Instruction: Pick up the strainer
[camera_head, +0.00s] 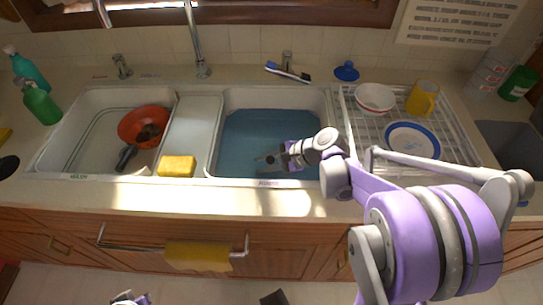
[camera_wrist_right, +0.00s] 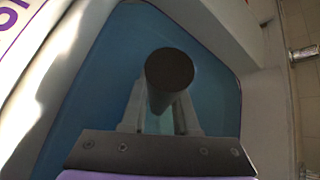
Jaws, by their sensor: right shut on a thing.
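My right gripper (camera_head: 272,158) reaches down into the right sink basin, over its blue bottom. It is shut on a dark, round-ended handle (camera_wrist_right: 169,72), which points up toward the wrist camera between the two fingers. The rest of the held thing is hidden below the handle, so I cannot tell from its shape whether it is the strainer. In the left basin lies an orange-red bowl (camera_head: 134,121) with a dark thing in it. A black handle-like piece (camera_head: 125,158) lies at its lower left.
A yellow sponge (camera_head: 177,166) lies at the front of the divider between the basins. A dish rack (camera_head: 456,150) with a bowl, plate and yellow mug stands right. The faucet (camera_head: 196,40) rises behind the divider. Basin walls surround my right gripper.

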